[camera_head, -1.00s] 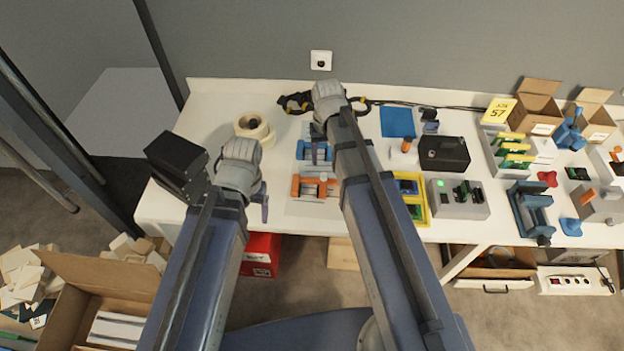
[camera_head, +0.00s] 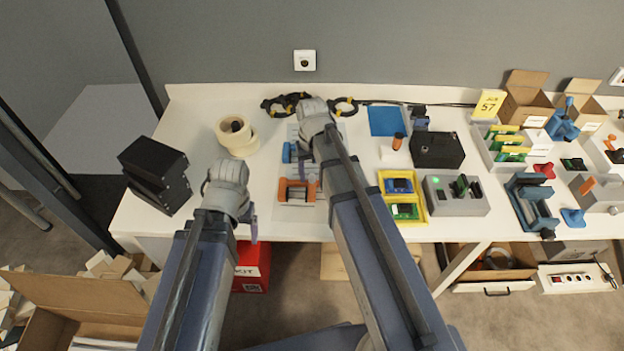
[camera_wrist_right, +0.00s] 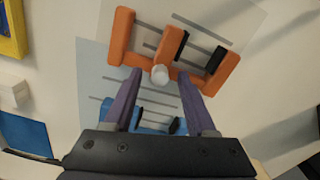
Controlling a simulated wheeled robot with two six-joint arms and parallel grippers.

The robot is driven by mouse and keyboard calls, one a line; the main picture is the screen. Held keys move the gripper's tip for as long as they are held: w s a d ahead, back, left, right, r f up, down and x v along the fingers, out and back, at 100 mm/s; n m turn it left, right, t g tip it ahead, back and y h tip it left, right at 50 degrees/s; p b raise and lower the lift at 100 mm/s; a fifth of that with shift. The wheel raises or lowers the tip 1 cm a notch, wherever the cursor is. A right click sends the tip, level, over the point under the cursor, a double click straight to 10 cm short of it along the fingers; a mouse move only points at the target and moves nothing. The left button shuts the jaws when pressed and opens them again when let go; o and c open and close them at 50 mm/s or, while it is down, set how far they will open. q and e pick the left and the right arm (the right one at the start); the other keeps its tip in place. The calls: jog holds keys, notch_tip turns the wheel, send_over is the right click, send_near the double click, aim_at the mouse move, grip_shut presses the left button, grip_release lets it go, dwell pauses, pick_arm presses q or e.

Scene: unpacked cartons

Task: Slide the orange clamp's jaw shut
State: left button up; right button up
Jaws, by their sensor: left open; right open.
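The orange clamp (camera_head: 297,191) lies on a light panel on the white table. In the right wrist view the orange clamp (camera_wrist_right: 118,38) has a gap between its two dark pads, and a pale round knob (camera_wrist_right: 160,74) sits on its near side. My right gripper (camera_wrist_right: 160,78) is open, its two purple fingers to either side of the knob; contact cannot be told. In the head view its arm hides part of the panel. The blue clamp (camera_head: 288,153) lies behind the orange one. My left gripper (camera_head: 245,225) is open and empty near the table's front edge, left of the orange clamp.
Tape rolls (camera_head: 237,137) and stacked black boxes (camera_head: 155,175) stand on the left. Right of my right arm are a yellow tray (camera_head: 403,196), a grey box (camera_head: 455,196), a black case (camera_head: 437,149) and a blue mat (camera_head: 389,121). A red box (camera_head: 252,266) is under the table.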

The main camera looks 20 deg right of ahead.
jog(key=shift+f, duration=0.1)
grip_shut()
dwell(0.4)
dwell(1.0)
